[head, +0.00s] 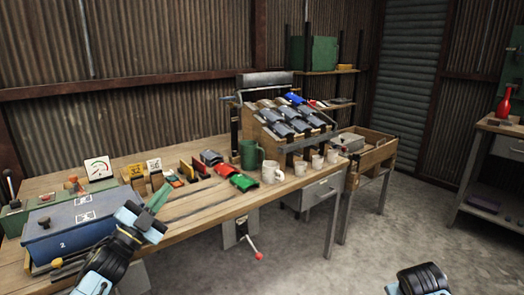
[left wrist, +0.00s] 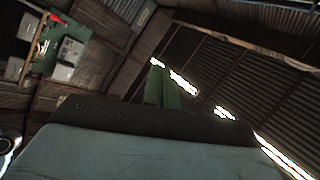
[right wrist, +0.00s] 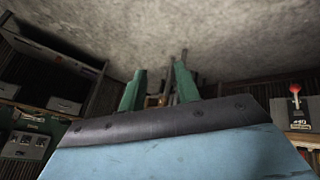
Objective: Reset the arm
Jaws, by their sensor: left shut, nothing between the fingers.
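My left gripper (head: 162,192) is raised over the front left part of the workbench, beside the blue box. Its green fingers are together and hold nothing; they also show pressed together in the left wrist view (left wrist: 162,87). My right arm shows only as a dark and light-blue link at the bottom right of the head view, over the floor, with its fingers out of that view. In the right wrist view my right gripper (right wrist: 158,82) has its two green fingers apart, with nothing visible held between them.
The workbench (head: 190,207) carries a blue box (head: 75,228) at left, red and green pieces, a green mug (head: 251,154), several white cups and a tilted rack (head: 285,125). A wooden cart (head: 376,157) stands right of it. The floor (head: 390,230) at right is clear.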

